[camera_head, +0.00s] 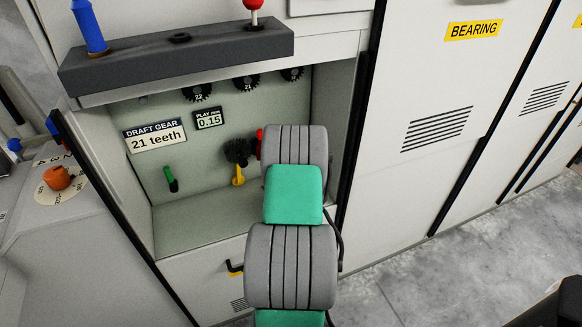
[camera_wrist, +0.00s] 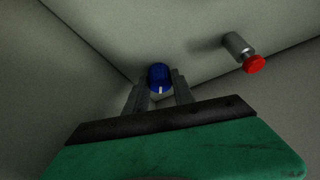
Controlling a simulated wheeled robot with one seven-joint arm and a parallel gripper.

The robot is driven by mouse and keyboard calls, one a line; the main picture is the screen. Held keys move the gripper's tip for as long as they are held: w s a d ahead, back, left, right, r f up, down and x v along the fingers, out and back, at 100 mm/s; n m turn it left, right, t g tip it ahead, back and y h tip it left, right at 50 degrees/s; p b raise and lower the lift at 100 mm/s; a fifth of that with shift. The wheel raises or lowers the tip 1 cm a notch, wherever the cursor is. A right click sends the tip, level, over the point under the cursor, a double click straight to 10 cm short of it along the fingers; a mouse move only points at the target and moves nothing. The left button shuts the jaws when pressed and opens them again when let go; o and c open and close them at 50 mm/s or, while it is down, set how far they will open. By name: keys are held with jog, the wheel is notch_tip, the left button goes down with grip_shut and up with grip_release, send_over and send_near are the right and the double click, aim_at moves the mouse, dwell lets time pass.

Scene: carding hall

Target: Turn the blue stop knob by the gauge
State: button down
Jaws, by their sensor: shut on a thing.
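The blue knob (camera_wrist: 159,75) shows in the wrist view on the pale wall of a recess. A white mark on it points toward the bottom of the picture. My gripper (camera_wrist: 161,92) has one finger on each side of the knob and is shut on it. In the head view my arm covers both the knob and my gripper. A small display reading "PLAY mm 0.15" (camera_head: 208,119) is on the recess back wall; no dial gauge can be made out.
A red-capped knob on a grey stem (camera_wrist: 247,55) stands right of my gripper. The recess also holds a green lever (camera_head: 171,181), a yellow lever (camera_head: 238,176) and dark gears (camera_head: 246,82) along the top. A dark shelf (camera_head: 180,52) overhangs it.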

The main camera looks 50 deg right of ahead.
dwell(0.3)
jog(key=c, duration=1.1)
grip_release()
jog(key=shift+o, duration=0.2)
jog(key=b+v, duration=0.1)
jog(key=v, duration=0.7)
jog(key=shift+b, duration=0.3)
